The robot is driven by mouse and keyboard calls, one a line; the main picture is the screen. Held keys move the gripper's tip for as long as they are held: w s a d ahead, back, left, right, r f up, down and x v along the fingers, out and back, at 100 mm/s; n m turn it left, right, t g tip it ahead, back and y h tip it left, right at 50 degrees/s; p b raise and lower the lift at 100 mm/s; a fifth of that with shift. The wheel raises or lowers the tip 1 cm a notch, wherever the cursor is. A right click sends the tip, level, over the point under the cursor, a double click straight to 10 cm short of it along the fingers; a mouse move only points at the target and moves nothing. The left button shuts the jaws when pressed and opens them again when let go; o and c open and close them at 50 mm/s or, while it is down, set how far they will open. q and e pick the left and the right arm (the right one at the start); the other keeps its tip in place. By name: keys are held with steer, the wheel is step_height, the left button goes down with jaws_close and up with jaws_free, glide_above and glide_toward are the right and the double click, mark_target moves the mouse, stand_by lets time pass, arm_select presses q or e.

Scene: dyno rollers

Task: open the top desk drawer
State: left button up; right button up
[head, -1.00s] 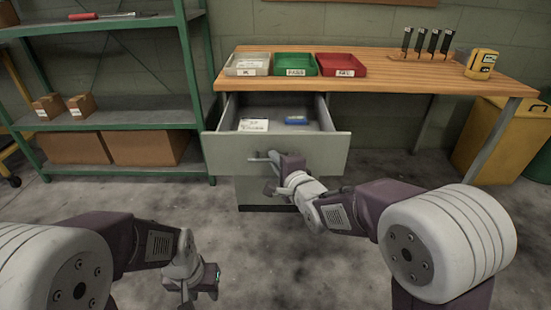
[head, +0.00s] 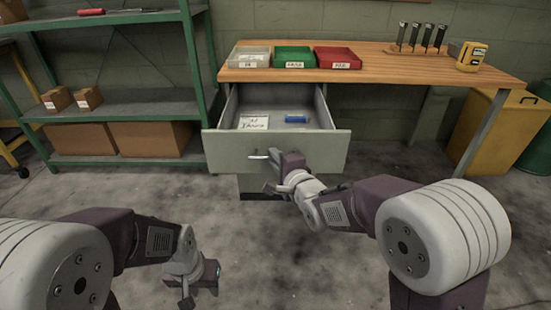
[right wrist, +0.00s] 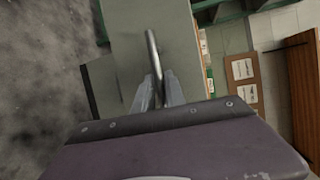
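The top desk drawer (head: 230,148) is grey and stands well out from under the desk, with its inside showing. Its metal bar handle (head: 257,156) is on the drawer front. My right gripper (head: 276,156) is at the handle. In the right wrist view the handle (right wrist: 151,45) runs between the fingers of my right gripper (right wrist: 159,88), which look shut on it. My left gripper (head: 212,286) hangs low over the floor, away from the desk, and its fingers are too unclear to judge.
A white card (head: 253,122) and a blue item (head: 297,118) lie in the drawer. The wooden desk top (head: 390,62) bears a grey, a green and a red tray (head: 339,64), plus a yellow device (head: 472,56). A green shelf (head: 150,107) stands left. Floor in front is clear.

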steer(key=shift+o, duration=0.8)
steer(key=shift+s+r, duration=0.1)
steer(key=shift+s, duration=0.05)
steer(key=p+v, duration=0.1)
steer(key=v, duration=0.7)
steer(key=shift+s+d+p, duration=0.25)
steer(key=shift+s+p, duration=0.05)
steer(key=shift+p, duration=0.05)
